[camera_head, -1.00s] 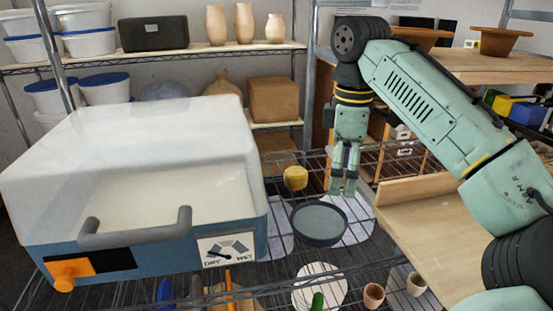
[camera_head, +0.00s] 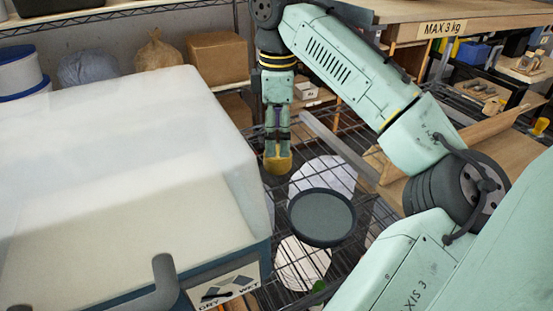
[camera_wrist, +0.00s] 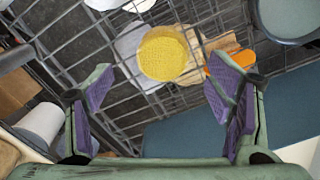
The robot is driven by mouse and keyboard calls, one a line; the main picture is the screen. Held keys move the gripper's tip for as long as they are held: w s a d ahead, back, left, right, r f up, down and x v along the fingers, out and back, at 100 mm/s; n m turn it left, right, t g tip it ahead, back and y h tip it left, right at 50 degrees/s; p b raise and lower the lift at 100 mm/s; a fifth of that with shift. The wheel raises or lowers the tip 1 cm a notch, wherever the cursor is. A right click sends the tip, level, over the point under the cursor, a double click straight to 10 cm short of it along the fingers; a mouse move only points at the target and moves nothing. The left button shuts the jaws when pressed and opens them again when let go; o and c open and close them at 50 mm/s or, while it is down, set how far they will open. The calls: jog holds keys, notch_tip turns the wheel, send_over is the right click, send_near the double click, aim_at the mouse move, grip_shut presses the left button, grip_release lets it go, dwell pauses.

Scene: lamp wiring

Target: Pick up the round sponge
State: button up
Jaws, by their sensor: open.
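The round yellow sponge (camera_head: 278,165) is on the wire rack, directly below my gripper in the head view. In the wrist view the sponge (camera_wrist: 163,54) shows its textured round top, ahead of and between the fingers. My gripper (camera_head: 277,150) points down, and its fingertips overlap the sponge's upper part in the head view. In the wrist view my gripper (camera_wrist: 165,95) is open, with purple pads wide apart and nothing between them. Whether the fingertips touch the sponge I cannot tell.
A dark round dish (camera_head: 321,217) stands right of the sponge. Wire shelving (camera_head: 345,150) surrounds the sponge. A wooden board (camera_head: 395,190) lies to the right.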

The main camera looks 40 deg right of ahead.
aim_at(278, 152)
notch_tip(278, 152, down, 6)
jog(key=shift+s+a+r, duration=0.1)
jog(key=shift+s, duration=0.05)
jog(key=shift+c, duration=0.5)
jog(key=c, duration=0.9)
